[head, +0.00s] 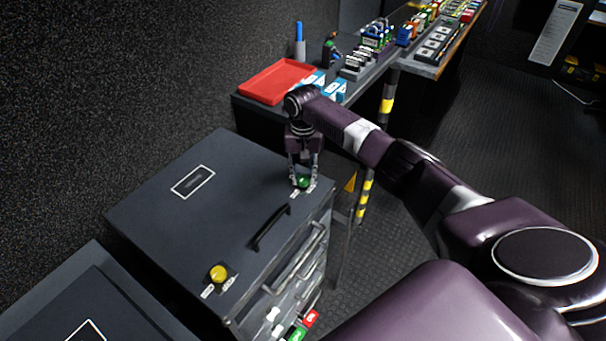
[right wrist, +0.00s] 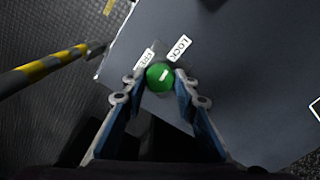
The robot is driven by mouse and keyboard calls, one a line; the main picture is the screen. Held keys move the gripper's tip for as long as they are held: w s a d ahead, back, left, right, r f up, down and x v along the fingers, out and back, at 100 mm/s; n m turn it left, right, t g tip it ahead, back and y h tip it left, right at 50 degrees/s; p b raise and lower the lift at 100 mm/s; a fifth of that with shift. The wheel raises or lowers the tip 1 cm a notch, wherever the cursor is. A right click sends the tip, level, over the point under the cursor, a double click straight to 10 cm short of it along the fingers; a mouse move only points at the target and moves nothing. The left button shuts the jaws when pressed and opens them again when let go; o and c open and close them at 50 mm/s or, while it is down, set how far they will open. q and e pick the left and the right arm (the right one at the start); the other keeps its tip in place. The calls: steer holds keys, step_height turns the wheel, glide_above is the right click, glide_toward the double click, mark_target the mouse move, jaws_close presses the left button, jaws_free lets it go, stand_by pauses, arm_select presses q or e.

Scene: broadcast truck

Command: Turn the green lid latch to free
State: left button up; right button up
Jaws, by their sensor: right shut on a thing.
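The green lid latch (head: 304,182) is a round knob near the far right corner of the dark case lid (head: 150,215). My right gripper (head: 304,180) points down onto it, with a finger on each side, shut on the knob. The right wrist view shows the green knob (right wrist: 159,77) between the fingertips, with a short white mark on its top. A FREE label (right wrist: 145,58) and a LOCK label (right wrist: 180,48) lie just beyond it. I cannot tell which label the mark points to. The lid looks closed. My left gripper is not in view.
A yellow knob (head: 218,273) sits at the lid's near corner, and a black handle (head: 270,228) is between the knobs. A red tray (head: 277,82) and several small items stand on the bench behind. A yellow-and-black striped post (head: 364,197) is close right of the case.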

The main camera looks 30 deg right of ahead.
steer(key=n+p, duration=0.1)
steer(key=n, duration=0.2)
steer(key=shift+r, duration=0.1)
steer(key=n+p, duration=0.1)
steer(key=n, duration=0.6)
steer(key=shift+n+p, duration=0.3)
steer(key=shift+p, duration=0.05)
steer(key=shift+n, duration=2.3)
steer(key=shift+w, duration=0.1)
steer(key=o, duration=1.2)
steer(key=shift+c, duration=0.2)
